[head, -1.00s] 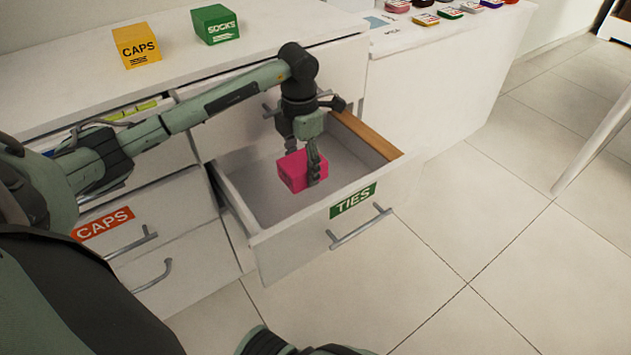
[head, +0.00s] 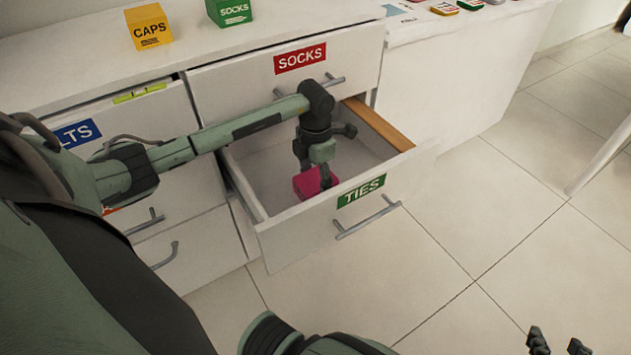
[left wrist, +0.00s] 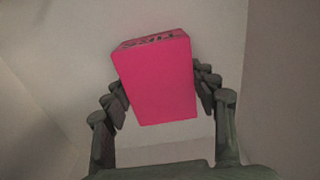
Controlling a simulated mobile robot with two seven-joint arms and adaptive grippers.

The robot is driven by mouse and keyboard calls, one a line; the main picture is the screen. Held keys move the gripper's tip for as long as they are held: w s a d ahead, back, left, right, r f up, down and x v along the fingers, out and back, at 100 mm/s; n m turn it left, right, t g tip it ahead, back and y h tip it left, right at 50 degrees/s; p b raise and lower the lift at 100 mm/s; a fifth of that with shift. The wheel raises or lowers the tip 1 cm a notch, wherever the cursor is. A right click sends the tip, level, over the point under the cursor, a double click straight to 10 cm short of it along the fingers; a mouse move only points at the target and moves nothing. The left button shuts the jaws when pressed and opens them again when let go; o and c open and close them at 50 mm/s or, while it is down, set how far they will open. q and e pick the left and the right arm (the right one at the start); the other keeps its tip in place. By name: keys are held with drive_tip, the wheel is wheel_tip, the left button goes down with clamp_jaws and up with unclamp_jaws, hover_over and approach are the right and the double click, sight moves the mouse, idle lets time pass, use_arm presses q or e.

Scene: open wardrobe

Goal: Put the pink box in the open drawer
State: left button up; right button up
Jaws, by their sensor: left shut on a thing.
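The pink box (head: 306,184) is inside the open drawer (head: 270,232) labelled TIES, low between its walls. I cannot tell whether it touches the drawer floor. My left gripper (head: 314,176) reaches down into the drawer and is shut on the box. In the left wrist view the box (left wrist: 158,80) sits between the two fingers of the left gripper (left wrist: 160,95), with dark lettering on its top edge. My right gripper (head: 558,344) shows at the bottom right edge, with its fingers apart and empty, over the floor.
A yellow CAPS box (head: 149,27) and a green SOCKS box (head: 229,11) stand on the cabinet top. The SOCKS drawer (head: 225,88) is just above the open drawer. Drawer handles (head: 368,219) stick out.

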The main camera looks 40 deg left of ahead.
sight(315, 179)
use_arm(q)
drive_tip(key=shift+f, duration=0.1)
use_arm(e)
drive_tip(key=shift+w+a+r, duration=0.2)
drive_tip(key=shift+w+a, duration=0.05)
use_arm(q)
drive_tip(key=o, duration=1.2)
use_arm(e)
drive_tip(key=shift+r, duration=0.1)
use_arm(q)
drive_tip(key=shift+o, duration=0.2)
wheel_tip(315, 179, up, 12)
drive_tip(key=p, duration=0.1)
use_arm(e)
drive_tip(key=s+d+f+g+h, duration=0.1)
drive_tip(key=s+d+f+g, duration=0.1)
drive_tip(key=s+d+f, duration=0.1)
drive_tip(key=shift+s+d+m+g, duration=0.3)
drive_tip(key=shift+s+d, duration=0.3)
drive_tip(key=shift+s, duration=0.1)
drive_tip(key=shift+f, duration=0.1)
